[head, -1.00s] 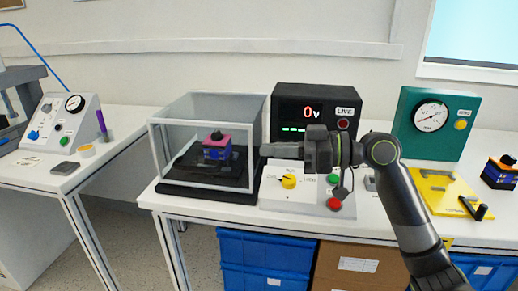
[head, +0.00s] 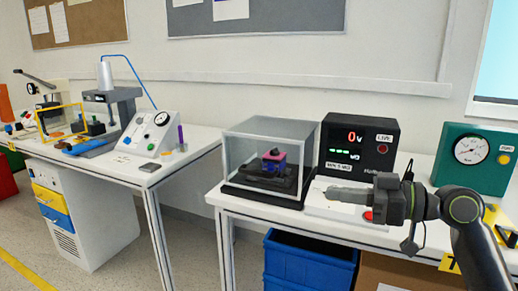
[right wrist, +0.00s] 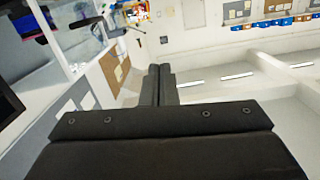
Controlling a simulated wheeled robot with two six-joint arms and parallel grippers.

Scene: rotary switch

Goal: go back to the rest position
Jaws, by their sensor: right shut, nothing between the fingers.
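My right gripper (head: 347,195) is shut and empty in the head view. It points left, in front of the white control panel (head: 318,206) of the tester, and hides most of that panel, including the rotary switch. In the right wrist view its two fingers (right wrist: 158,85) are together with nothing between them. The black display unit (head: 360,146) behind reads 0 V. A clear box (head: 240,150) on a black base, left of the gripper, holds a blue and pink device (head: 272,160). My left gripper is not in view.
A teal gauge box (head: 473,158) stands to the right on the same bench. A second bench at left carries a white gauge panel (head: 150,133) and a press (head: 108,105). A gap separates the benches.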

